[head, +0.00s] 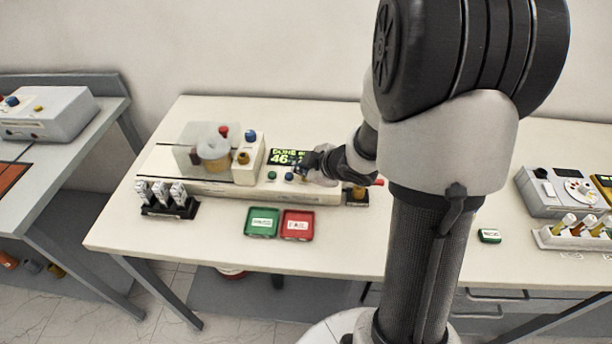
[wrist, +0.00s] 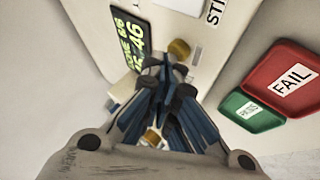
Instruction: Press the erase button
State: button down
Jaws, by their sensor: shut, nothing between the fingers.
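The cream tester (head: 235,185) stands on the table, with a lit display (head: 287,156) reading "DONE" and "46". A dark green button (head: 271,175) and a blue button (head: 289,176) sit below the display in the head view. I cannot read which is the erase button. My gripper (head: 303,164) is shut and empty over the right part of the panel. In the wrist view my gripper (wrist: 165,68) points down at the panel beside the display (wrist: 131,36). A brass-coloured knob or button (wrist: 179,48) shows just past its tips. Contact cannot be told; my fingers hide part of the panel.
A green tray (head: 262,235) and a red "FAIL" tray (head: 297,238) lie in front of the tester. A black rack (head: 170,208) with several white pieces stands at its left front. A clear cover (head: 200,150) stands on its left part.

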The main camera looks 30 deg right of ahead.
aim_at(304, 178)
jog(key=shift+f, duration=0.3)
jog(key=shift+r, duration=0.15)
dwell(0.4)
jog(key=shift+r+p, duration=0.75)
jog(key=shift+r, duration=0.05)
notch_tip(304, 178, up, 5)
jog(key=p, duration=0.5)
dwell(0.5)
